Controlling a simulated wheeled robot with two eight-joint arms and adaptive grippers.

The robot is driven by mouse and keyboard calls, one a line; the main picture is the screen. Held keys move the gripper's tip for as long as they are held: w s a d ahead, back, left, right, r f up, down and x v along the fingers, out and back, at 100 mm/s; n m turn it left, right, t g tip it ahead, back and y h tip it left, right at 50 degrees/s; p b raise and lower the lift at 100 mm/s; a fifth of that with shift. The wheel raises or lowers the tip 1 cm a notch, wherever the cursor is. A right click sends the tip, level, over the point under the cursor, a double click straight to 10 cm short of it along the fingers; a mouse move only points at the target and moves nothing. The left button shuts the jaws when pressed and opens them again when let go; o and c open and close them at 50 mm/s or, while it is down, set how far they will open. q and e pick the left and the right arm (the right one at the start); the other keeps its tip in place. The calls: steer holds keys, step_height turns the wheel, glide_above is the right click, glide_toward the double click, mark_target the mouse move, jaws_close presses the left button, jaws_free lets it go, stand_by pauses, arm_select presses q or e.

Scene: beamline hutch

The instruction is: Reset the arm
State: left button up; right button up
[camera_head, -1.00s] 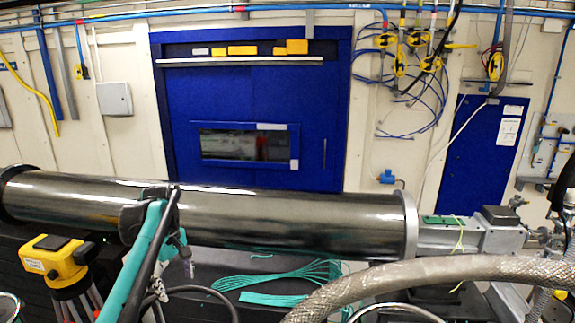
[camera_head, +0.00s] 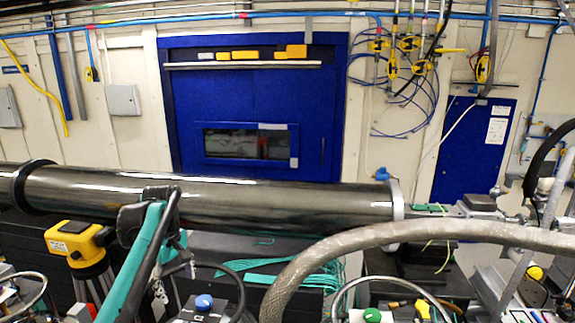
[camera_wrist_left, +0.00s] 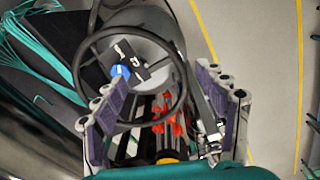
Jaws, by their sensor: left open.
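My left arm (camera_head: 140,262) is teal with a black cable along it and rises from the bottom left in the head view. My right gripper is not in view.
A yellow instrument on a tripod (camera_head: 78,240) stands at the left. A thick braided hose (camera_head: 400,235) arches across the right foreground. A blue knob (camera_head: 204,301) and a green knob (camera_head: 372,315) sit low in front. Teal cables (camera_head: 255,279) lie below the pipe.

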arm_select(q)
steer(key=s+d+f+m+t, duration=0.1)
steer(key=s+d+m+t, duration=0.1)
steer(key=s+d+m, duration=0.35)
steer(key=s+d+f+m+t, duration=0.1)
steer(key=s+d+m+t, duration=0.15)
steer(key=s, duration=0.65)
steer(key=s+d+f+m+t, duration=0.3)
steer(key=s+f+m, duration=0.2)
steer(key=s+f, duration=0.4)
step_height(320, 180, down, 27)
steer(key=b, duration=2.8)
steer(key=shift+s, duration=0.15)
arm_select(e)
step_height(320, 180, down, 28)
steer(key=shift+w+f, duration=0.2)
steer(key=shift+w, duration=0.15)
